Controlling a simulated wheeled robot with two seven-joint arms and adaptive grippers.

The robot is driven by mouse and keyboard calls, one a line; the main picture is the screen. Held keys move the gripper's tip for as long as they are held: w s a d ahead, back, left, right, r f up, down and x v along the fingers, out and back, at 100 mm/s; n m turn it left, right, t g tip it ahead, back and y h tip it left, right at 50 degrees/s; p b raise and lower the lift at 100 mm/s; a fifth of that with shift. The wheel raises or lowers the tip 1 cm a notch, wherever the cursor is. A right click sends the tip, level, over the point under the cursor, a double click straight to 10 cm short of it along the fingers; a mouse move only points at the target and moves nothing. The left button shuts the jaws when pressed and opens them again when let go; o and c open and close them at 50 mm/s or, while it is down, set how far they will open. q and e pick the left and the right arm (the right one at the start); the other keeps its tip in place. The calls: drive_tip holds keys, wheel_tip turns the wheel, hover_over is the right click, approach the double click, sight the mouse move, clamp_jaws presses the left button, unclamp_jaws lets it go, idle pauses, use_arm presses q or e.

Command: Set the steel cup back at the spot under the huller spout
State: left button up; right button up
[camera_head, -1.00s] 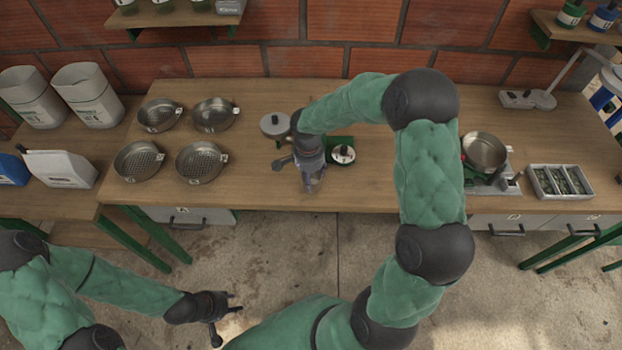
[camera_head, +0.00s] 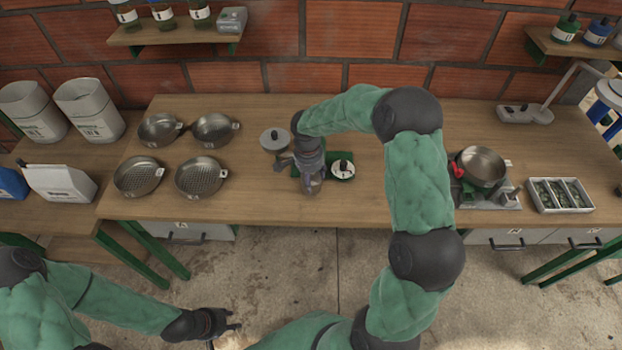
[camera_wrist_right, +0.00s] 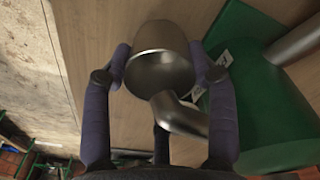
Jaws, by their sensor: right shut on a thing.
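The steel cup (camera_wrist_right: 160,38) is between the fingers of my right gripper (camera_wrist_right: 162,66) in the right wrist view, and the gripper is shut on it. A steel tube, seemingly the huller spout (camera_wrist_right: 180,115), overlaps the cup's open mouth from below in that view. The green huller (camera_wrist_right: 245,110) is just right of the cup. In the head view my right gripper (camera_head: 312,184) is low over the bench, left of the green huller (camera_head: 340,157), whose body it partly hides. My left gripper (camera_head: 226,335) is at the bottom, empty, fingers apart.
Several sieve pans (camera_head: 201,178) stand on the bench (camera_head: 255,204) to the left. A grey round lid (camera_head: 275,139) lies behind my right gripper. At right are a pan on a burner (camera_head: 482,166) and a sample tray (camera_head: 560,195). The bench front before the gripper is clear.

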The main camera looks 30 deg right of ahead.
drive_tip(key=o, duration=1.3)
drive_tip(key=r, duration=1.2)
drive_tip(key=shift+w+a, duration=0.1)
drive_tip(key=shift+a, duration=0.25)
drive_tip(key=shift+f, duration=0.1)
